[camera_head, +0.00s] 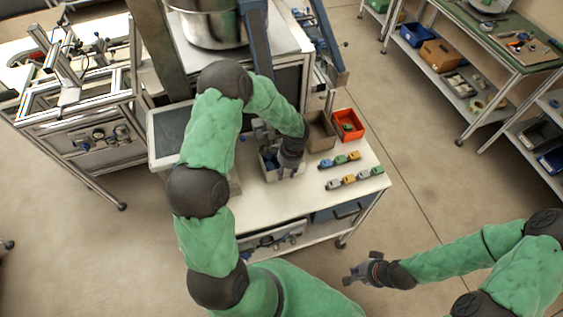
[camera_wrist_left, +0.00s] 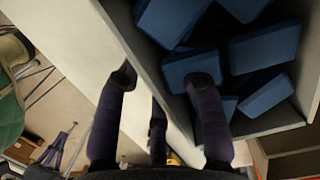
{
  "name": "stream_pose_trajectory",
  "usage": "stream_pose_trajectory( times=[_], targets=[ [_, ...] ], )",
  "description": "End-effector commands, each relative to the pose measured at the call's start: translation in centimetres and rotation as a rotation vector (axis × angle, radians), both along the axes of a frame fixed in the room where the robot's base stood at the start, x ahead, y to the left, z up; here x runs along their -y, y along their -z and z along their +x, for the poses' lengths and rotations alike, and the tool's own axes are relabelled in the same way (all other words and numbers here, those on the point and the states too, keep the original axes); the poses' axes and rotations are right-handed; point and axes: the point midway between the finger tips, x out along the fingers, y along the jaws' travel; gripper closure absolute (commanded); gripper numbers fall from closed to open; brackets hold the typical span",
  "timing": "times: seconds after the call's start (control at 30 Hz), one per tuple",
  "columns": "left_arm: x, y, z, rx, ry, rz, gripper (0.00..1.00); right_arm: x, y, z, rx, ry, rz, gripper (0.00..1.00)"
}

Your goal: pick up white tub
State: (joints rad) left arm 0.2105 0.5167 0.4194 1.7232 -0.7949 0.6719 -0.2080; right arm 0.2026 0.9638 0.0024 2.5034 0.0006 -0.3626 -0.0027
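The white tub (camera_head: 268,175) stands on the white table and holds several dark blue blocks (camera_wrist_left: 265,50). My left gripper (camera_head: 285,170) is over it from above and hides part of it. In the left wrist view, the tub wall (camera_wrist_left: 146,58) runs between the dark fingers of my left gripper (camera_wrist_left: 165,85). One finger is inside the tub by the blocks, the others are outside the wall. The fingers are spread; I cannot tell whether any touches the wall. My right gripper (camera_head: 358,272) is away from the table at lower right, its fingers apart and empty.
A brown bin (camera_head: 320,131) and an orange-red bin (camera_head: 348,125) stand just behind the tub to the right. Several small coloured pieces (camera_head: 348,178) lie in rows right of it. A grey-topped box (camera_head: 170,133) is at left. A steel pot (camera_head: 212,25) stands at the back.

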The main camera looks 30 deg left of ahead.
Motion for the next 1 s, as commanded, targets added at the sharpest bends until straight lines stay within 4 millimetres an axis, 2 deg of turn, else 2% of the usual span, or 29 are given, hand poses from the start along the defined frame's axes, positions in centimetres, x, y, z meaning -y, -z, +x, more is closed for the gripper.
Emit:
stream_pose_trajectory(
  times=[0.1,0.37,0.5,1.0],
  targets=[
    [-0.08,0.93,-0.1,0.001,0.001,-0.001,0.61,0.0,0.01,0.01,0.0,0.0,0.0,1.0],
    [-0.11,1.07,-0.11,0.001,0.0,-0.001,0.61,0.0,0.01,0.0,0.0,0.0,0.0,1.0],
    [-0.1,1.06,-0.11,0.001,0.0,-0.001,1.0,0.0,0.01,0.01,0.0,0.0,0.0,1.0],
    [-0.12,0.61,-0.02,0.004,0.0,0.0,1.0,0.0,0.03,0.0,0.0,0.0,0.0,1.0]
  ],
)
